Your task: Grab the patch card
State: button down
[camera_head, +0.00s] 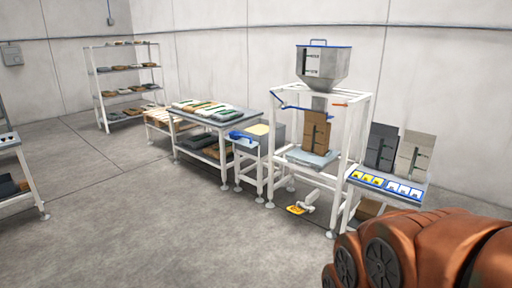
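No single thing is plainly marked as the patch card. A row of small cards lies along the front of the table (413,201) at the right: blue-and-yellow ones (372,180) on the left and pale blue-and-white ones (404,189) on the right. Their print is too small to read. A flat pale yellow piece (258,129) lies on the small stand left of the hopper frame. My orange-brown arm fills the bottom right corner, in front of the right table's lower part. My gripper's fingers are not in view.
A dark bag (381,146) and a pale bag (414,158) stand behind the cards. A white frame (331,185) carries a hopper (322,68) over a brown bag (315,131). A yellow-topped pedal (296,210) lies on the floor. The floor at left centre is clear.

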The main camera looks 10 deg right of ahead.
aim_at(405, 188)
jog(key=i, duration=1.15)
jog(key=z, duration=1.85)
jog(key=i, duration=0.85)
jog(key=u, duration=0.25)
jog(key=i, duration=1.3)
jog(key=u, duration=0.7)
